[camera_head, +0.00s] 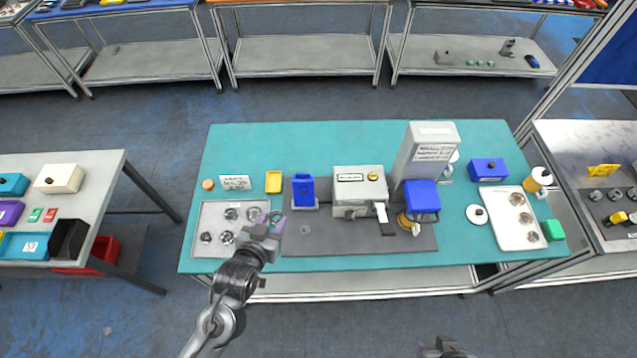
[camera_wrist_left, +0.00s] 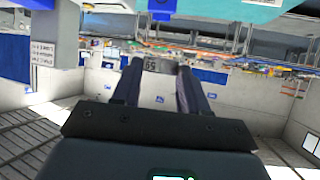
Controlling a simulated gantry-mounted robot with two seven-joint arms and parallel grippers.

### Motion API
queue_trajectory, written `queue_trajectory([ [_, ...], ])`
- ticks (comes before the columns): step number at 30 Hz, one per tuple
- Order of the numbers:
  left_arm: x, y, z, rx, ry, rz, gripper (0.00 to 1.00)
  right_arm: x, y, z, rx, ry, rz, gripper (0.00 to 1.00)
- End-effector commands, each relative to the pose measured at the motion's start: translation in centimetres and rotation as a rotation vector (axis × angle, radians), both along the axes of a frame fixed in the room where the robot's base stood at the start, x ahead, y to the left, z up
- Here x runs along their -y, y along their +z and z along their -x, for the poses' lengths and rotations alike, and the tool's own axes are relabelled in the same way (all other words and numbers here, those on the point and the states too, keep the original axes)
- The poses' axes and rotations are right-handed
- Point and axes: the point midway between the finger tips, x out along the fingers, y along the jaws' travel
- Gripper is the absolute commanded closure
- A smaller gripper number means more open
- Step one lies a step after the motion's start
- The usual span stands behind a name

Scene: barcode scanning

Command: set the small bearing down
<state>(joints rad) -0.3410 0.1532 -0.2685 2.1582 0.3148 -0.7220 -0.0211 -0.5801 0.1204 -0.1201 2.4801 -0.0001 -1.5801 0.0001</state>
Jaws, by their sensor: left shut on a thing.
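My left gripper (camera_head: 271,221) is over the right edge of the left tray, beside the dark grey mat. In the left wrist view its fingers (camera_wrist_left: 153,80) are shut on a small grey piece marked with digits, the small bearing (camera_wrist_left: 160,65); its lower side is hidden. In the head view the gripper covers it, and I cannot tell whether it touches a surface. My right gripper (camera_head: 443,347) shows only partly at the bottom edge, away from the bench; its fingers are unclear.
The left tray (camera_head: 196,235) holds several round metal parts. A grey machine (camera_head: 358,186), a blue bin-like block (camera_head: 303,191) and a tall grey station (camera_head: 423,155) stand on or behind the mat (camera_head: 330,243). The right tray (camera_head: 497,205) holds 3 rings. The bench's back strip (camera_head: 300,140) is clear.

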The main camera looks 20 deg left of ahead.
Motion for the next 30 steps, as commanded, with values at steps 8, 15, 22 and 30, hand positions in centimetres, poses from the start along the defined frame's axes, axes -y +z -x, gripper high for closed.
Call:
queue_trajectory([
  [8, 6.1, -7.0, 0.2, 0.0, -0.207, -0.002, 0.88, -0.1, -3.7, -0.1, 0.004, -0.003, -0.006, 0.57],
  [15, 10.6, -12.9, -1.8, 0.003, -0.371, -0.002, 0.88, -0.1, -10.8, 0.0, -0.004, -0.004, -0.005, 0.57],
  [22, 13.1, -16.3, -4.2, 0.004, -0.469, -0.002, 0.88, 0.0, -16.4, 0.0, -0.002, -0.002, -0.001, 0.57],
  [30, 13.8, -17.1, -6.7, 0.004, -0.487, -0.002, 0.88, 0.1, -20.4, 0.0, -0.001, 0.003, 0.006, 0.57],
])
